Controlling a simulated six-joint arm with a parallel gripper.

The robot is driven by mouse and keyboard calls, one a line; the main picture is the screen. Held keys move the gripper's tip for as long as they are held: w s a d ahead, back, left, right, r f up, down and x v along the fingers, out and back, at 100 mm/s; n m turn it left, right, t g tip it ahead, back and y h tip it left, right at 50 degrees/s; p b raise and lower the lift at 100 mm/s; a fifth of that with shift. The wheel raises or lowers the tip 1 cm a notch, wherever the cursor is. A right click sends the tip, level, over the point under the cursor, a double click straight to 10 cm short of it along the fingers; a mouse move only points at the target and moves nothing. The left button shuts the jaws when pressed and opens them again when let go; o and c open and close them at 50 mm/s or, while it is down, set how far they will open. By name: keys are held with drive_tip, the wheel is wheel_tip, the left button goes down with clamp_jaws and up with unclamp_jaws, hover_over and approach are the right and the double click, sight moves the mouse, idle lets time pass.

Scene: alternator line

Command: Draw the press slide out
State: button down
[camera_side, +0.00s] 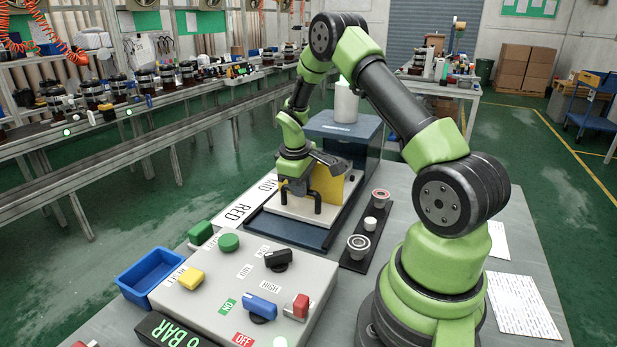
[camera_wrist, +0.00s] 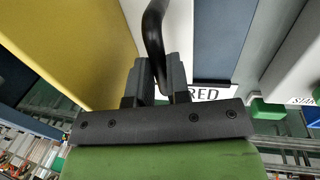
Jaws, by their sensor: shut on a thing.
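The press is a dark blue housing (camera_side: 350,138) with a white cylinder (camera_side: 346,103) on top. Its slide (camera_side: 335,213) is a pale plate lying on a dark blue base (camera_side: 290,232) in front of the housing. A yellow plate (camera_side: 349,188) stands upright on the slide. A black handle (camera_side: 317,203) is at the slide's front, partly hidden by my gripper (camera_side: 300,185). In the wrist view, my gripper (camera_wrist: 158,85) is shut on the black curved handle bar (camera_wrist: 153,30), with the yellow plate (camera_wrist: 80,45) to the left.
A grey control box (camera_side: 240,285) with buttons and knobs stands in front of the base. A blue bin (camera_side: 150,275) is at its left. A black strip (camera_side: 366,235) with small round parts lies right of the slide. Paper sheets (camera_side: 522,305) lie at the right.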

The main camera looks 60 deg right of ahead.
drive_tip(key=a, duration=0.8)
drive_tip(key=shift+d, duration=0.1)
drive_tip(key=c, duration=1.1)
unclamp_jaws()
wheel_tip(320, 180, up, 10)
drive_tip(key=a, duration=0.2)
drive_tip(key=shift+f, duration=0.1)
